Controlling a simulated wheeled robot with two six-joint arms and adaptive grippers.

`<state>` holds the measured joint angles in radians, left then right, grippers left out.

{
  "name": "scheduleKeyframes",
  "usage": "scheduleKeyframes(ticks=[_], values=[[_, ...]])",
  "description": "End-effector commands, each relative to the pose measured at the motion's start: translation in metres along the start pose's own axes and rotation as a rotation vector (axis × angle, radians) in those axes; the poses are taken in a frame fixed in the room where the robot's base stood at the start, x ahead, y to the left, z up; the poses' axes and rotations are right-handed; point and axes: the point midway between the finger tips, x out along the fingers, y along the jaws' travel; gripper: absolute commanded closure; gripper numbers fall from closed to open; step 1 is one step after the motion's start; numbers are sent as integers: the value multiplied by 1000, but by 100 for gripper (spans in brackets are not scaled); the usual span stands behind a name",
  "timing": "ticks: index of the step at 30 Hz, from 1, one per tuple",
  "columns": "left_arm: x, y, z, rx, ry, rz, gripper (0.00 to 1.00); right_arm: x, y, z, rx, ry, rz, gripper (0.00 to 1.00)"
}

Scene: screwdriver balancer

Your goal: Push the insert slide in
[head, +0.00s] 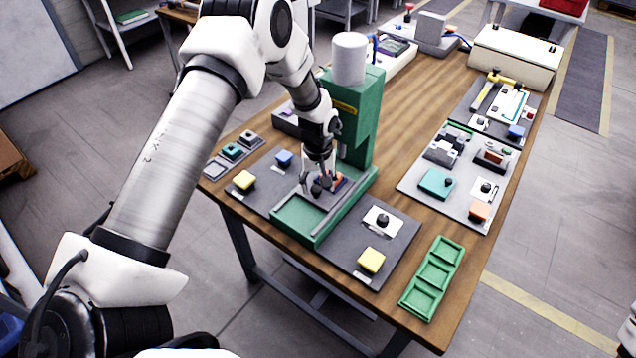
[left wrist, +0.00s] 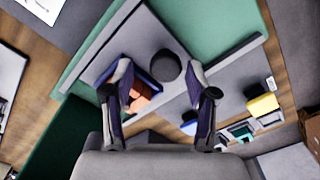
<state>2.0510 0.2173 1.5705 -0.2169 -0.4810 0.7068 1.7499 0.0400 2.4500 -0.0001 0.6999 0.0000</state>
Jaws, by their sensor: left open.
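The insert slide is a grey plate with a round black knob (left wrist: 166,65), in the green base (head: 297,220) of a green press (head: 362,115). In the head view the knob (head: 316,189) shows just under my left gripper (head: 319,180). In the left wrist view my left gripper (left wrist: 160,75) is open, one finger on each side of the knob, with gaps showing; I cannot tell if either finger touches it. An orange piece (left wrist: 140,95) in a blue holder lies beside the knob, partly behind the left finger. My right gripper is not in view.
Yellow blocks (head: 371,260) and a blue block (head: 284,158) sit on the dark plates around the press. A green tray (head: 433,278) lies at the front right. A grey board (head: 460,190) with several parts is to the right. Bare wood lies between.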

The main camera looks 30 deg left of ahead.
Motion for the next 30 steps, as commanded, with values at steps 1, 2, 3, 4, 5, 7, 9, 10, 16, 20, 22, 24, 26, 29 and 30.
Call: scheduleKeyframes(ticks=[1,2,3,4,5,7,9,10,16,20,22,24,26,29,30], values=[[0,0,0,0,0,0,43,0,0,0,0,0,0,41],[0,0,0,0,0,0,43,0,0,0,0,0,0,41],[0,0,0,0,0,0,43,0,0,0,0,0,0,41],[0,0,0,0,0,0,43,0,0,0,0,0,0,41],[0,0,0,0,0,0,43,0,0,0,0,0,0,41],[0,0,0,0,0,0,43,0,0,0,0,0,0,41],[-4,0,0,0,1,1,43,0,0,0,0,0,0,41],[-6,1,-1,0,1,1,43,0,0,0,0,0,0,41],[-46,2,-1,0,3,3,43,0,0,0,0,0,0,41],[-81,2,-2,0,3,2,43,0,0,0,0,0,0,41],[-96,2,-2,0,1,1,43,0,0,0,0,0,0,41],[-108,2,-2,0,1,0,43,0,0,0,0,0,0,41],[-114,2,-2,0,0,-1,43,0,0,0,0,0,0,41],[-119,2,-1,0,-1,-2,43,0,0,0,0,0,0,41],[-119,2,-1,0,-2,-2,43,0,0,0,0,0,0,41]])
